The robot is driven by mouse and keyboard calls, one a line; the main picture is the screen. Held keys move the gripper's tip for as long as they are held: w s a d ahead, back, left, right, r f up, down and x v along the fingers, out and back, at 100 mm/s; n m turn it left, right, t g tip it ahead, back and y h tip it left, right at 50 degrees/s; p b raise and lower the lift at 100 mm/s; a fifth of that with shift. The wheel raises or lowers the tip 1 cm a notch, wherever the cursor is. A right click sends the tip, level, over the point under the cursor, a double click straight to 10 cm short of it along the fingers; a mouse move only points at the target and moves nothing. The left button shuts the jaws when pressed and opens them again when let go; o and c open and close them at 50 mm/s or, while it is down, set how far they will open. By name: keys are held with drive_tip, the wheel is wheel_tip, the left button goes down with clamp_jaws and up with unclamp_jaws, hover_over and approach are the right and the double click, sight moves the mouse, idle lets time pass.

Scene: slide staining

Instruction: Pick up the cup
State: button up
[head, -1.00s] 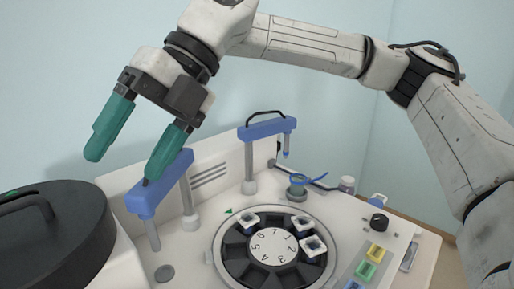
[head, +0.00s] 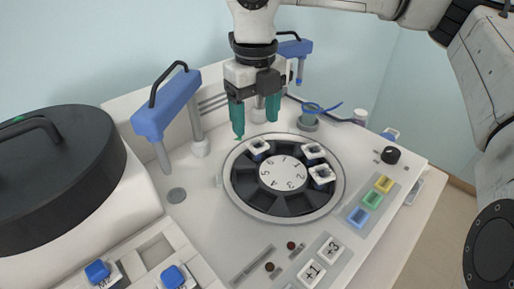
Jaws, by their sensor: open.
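Three small white square cups with dark openings sit in slots of the round black carousel (head: 295,206). One cup (head: 259,149) is at the back left. Two more, an upper one (head: 314,152) and a lower one (head: 321,176), are at the right. My gripper (head: 255,127) points down with its two green fingers apart and empty. In the picture it is just above the back-left cup, and its height over it is hard to judge. A grey-green round vessel with a blue handle (head: 309,122) stands behind the carousel, right of my gripper.
A blue arch-shaped fixture (head: 166,104) stands left of my gripper, and another blue one (head: 297,47) is behind it. A large black lid (head: 55,165) fills the left. Coloured buttons (head: 371,199) and a black knob (head: 390,155) are at the right.

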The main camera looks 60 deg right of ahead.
sight(257, 139)
drive_tip(key=shift+d+f+p, duration=0.15)
drive_tip(key=shift+f+p, duration=0.75)
drive_tip(key=shift+f, duration=2.05)
drive_tip(key=shift+c, duration=0.2)
drive_tip(key=c, duration=1.1)
drive_tip(key=shift+r, duration=0.15)
